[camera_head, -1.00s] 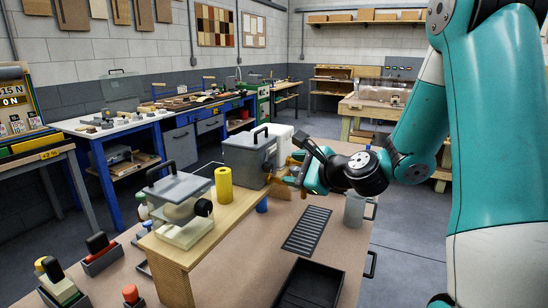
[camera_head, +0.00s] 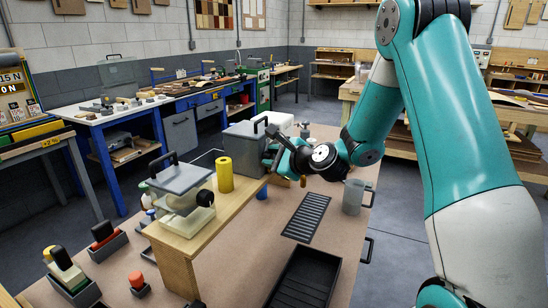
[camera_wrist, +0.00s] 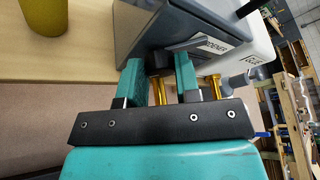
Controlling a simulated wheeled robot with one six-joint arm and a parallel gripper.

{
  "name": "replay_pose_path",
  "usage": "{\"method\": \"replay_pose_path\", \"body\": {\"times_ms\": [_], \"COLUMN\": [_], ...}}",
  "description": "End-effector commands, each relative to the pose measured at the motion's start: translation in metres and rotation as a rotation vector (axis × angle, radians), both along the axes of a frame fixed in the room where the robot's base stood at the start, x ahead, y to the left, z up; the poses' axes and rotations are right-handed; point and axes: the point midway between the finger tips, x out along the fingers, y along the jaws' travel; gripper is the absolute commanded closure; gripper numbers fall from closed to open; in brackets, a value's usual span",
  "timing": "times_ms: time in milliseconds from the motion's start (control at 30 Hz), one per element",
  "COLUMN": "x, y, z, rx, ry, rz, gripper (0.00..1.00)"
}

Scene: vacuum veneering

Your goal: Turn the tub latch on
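A clear tub (camera_head: 180,202) with a grey lid and black handle stands on the wooden shelf at the left, with a black round knob (camera_head: 205,198) on its right side. A grey box (camera_head: 238,143) with a black top handle stands behind it, and also shows in the wrist view (camera_wrist: 140,30). I cannot tell for certain which part is the task's latch. My gripper (camera_wrist: 160,65) is open, its two teal fingers apart, pointing at the grey box's side. A dark fitting on that side lies at the fingertips; contact is unclear. Brass posts (camera_wrist: 158,90) show between and beside the fingers.
A yellow cylinder (camera_head: 224,174) stands on the wooden shelf (camera_head: 205,236) between tub and box. A white box (camera_wrist: 250,50) adjoins the grey box.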

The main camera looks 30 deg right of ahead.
Motion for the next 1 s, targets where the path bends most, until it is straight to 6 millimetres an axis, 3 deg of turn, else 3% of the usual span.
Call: {"method": "replay_pose_path", "body": {"times_ms": [467, 1000], "x": [0.000, -0.001], "y": [0.000, 0.002], "z": [-0.005, -0.010], "rx": [-0.079, -0.411], "ry": [-0.054, -0.277], "rz": [0.000, -0.002], "gripper": [0.93, 0.93]}}
